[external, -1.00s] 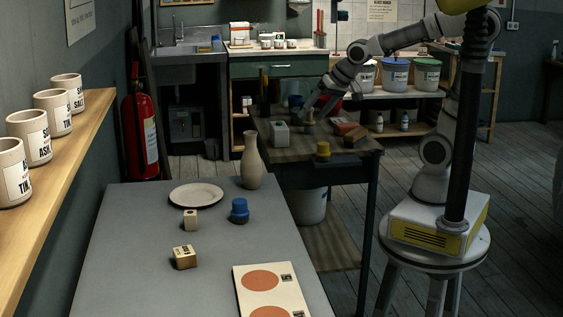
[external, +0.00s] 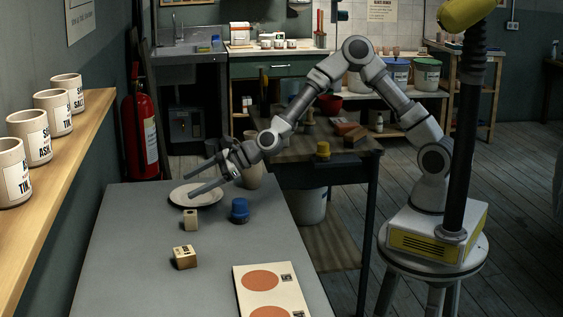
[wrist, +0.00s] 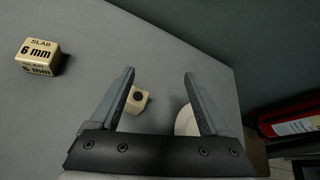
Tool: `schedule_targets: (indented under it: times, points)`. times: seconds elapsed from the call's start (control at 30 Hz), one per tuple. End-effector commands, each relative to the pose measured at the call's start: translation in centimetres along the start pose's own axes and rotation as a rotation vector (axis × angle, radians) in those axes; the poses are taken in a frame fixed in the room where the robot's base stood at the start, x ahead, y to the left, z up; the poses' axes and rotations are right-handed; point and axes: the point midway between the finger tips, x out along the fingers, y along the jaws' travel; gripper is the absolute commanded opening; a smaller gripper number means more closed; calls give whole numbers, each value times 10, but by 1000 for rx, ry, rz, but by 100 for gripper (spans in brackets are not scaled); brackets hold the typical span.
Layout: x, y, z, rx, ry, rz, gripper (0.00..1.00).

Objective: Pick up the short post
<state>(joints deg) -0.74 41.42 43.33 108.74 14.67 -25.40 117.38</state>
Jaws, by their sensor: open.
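The short post looks to be the small cream block with a dark hole in its end. It stands on the grey table in the external view (external: 190,220) and shows between my fingers in the wrist view (wrist: 138,99), nearer the left finger. My gripper (external: 193,180) is open and empty, held above the table over the plate, up and behind the post in the external view. Both fingers also show apart in the wrist view (wrist: 158,74). Nothing is between them at finger height.
A pale plate (external: 178,197) lies behind the post. A blue-topped item (external: 239,211) stands to its right. A block marked "SLAB 6 mm" (external: 184,257) sits in front. A vase (external: 253,177) is partly hidden by my arm. A card with orange discs (external: 268,291) lies front right.

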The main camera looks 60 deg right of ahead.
Motion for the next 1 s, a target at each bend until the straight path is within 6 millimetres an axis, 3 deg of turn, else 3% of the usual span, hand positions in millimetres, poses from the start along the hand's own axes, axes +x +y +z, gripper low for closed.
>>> schedule_targets:
  times: [0.1, 0.3, 0.73, 0.9, 1.0]
  points:
    - [22, 7, -4, 215, -35, -22, 80]
    - [36, 10, -5, 393, -63, -46, 80]
    - [56, 26, -42, 404, -63, -47, 80]
    - [71, 36, -67, 403, -63, -46, 80]
    - [84, 33, -62, 404, -66, -48, 80]
